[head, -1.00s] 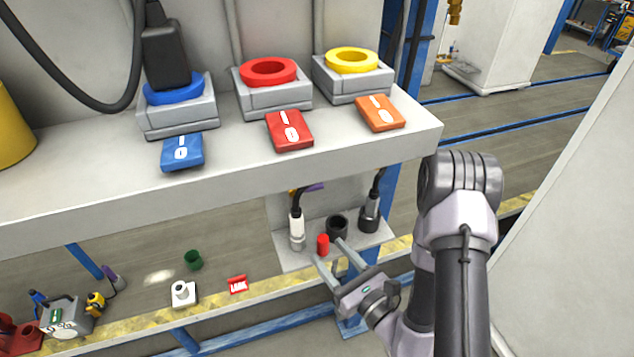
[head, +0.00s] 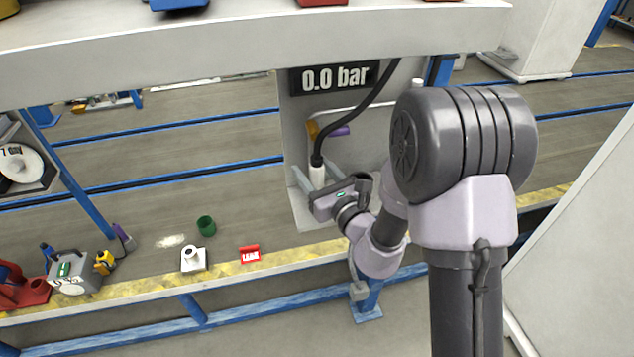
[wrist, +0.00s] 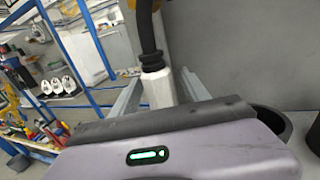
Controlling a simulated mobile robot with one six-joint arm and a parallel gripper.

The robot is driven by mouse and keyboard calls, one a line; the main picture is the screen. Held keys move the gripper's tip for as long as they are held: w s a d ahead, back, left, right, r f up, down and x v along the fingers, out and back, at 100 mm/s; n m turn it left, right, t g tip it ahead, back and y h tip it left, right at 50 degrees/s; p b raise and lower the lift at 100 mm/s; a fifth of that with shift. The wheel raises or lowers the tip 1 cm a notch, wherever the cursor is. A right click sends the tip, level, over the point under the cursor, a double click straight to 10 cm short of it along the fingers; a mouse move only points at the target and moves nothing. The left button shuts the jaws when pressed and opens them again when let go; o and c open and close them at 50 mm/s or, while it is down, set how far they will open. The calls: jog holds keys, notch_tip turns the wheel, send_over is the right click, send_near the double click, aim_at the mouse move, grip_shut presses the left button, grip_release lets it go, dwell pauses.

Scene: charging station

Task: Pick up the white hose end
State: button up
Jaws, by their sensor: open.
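The white hose end (head: 317,174) stands roughly upright below the "0.0 bar" display, with a black hose rising from its top. In the wrist view the white hose end (wrist: 158,88) shows between the two grey fingers of my gripper (wrist: 158,90). The fingers stand apart on either side of it, and I cannot tell whether either touches it. In the head view my gripper (head: 314,178) is at the hose end, and its body hides the lower part of it.
The "0.0 bar" display (head: 333,77) sits on the panel behind, under the shelf edge (head: 250,62). A dark round holder (wrist: 272,124) is to the right of my gripper in the wrist view. A green cup (head: 206,225) and a red block (head: 250,254) lie further left.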

jog(key=shift+x, duration=1)
jog(key=shift+s+d, duration=0.1)
jog(key=shift+s, duration=0.05)
jog(key=shift+c, duration=0.4)
grip_shut()
